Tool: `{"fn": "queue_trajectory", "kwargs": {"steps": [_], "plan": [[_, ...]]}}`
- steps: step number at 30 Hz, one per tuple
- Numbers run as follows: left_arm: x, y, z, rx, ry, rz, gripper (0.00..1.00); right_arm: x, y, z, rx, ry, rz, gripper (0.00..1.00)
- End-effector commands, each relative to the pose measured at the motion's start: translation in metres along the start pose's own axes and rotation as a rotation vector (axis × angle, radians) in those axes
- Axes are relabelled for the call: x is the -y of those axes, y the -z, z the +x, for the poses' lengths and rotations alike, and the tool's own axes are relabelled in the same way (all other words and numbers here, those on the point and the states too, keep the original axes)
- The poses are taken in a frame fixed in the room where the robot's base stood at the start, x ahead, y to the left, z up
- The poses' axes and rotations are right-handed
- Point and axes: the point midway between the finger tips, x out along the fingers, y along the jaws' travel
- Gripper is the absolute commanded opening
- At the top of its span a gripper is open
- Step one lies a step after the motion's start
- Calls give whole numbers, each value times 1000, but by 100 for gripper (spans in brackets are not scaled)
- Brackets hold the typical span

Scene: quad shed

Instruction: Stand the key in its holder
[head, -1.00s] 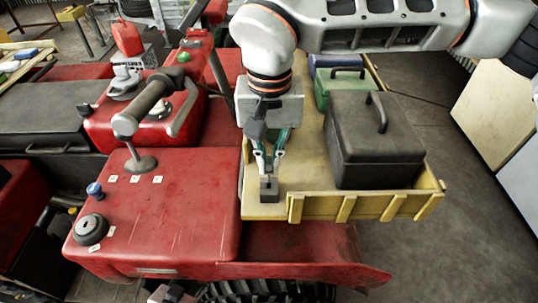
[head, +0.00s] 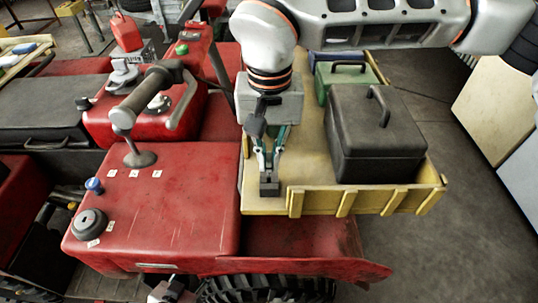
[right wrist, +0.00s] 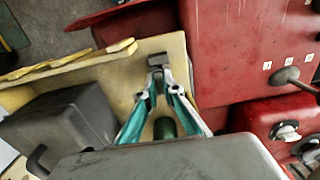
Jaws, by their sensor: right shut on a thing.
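My right gripper (head: 269,180) points down at the front left corner of the cream rack and is shut at its tips. It also shows in the right wrist view (right wrist: 158,78), with its teal fingers drawn together. A small dark grey block (right wrist: 160,61), seemingly the holder, sits on the rack right at the fingertips. It also shows below them in the head view (head: 269,190). What the fingers hold is too small and covered to make out, so I cannot tell the key's shape or whether it is in the block.
The cream rack (head: 305,165) has a raised slatted front edge. A black toolbox (head: 375,140) stands to the right of the gripper, and a green box (head: 343,75) behind it. The red quad body (head: 190,210) and handlebar (head: 147,97) lie to the left.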

Motion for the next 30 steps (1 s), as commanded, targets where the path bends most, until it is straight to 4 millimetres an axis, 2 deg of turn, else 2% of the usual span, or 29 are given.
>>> {"fn": "queue_trajectory", "kwargs": {"steps": [30], "plan": [[-3, -14, 5, 11, -3, -2, 40, 0, 0, 24, 0, 0, 0, 0]]}}
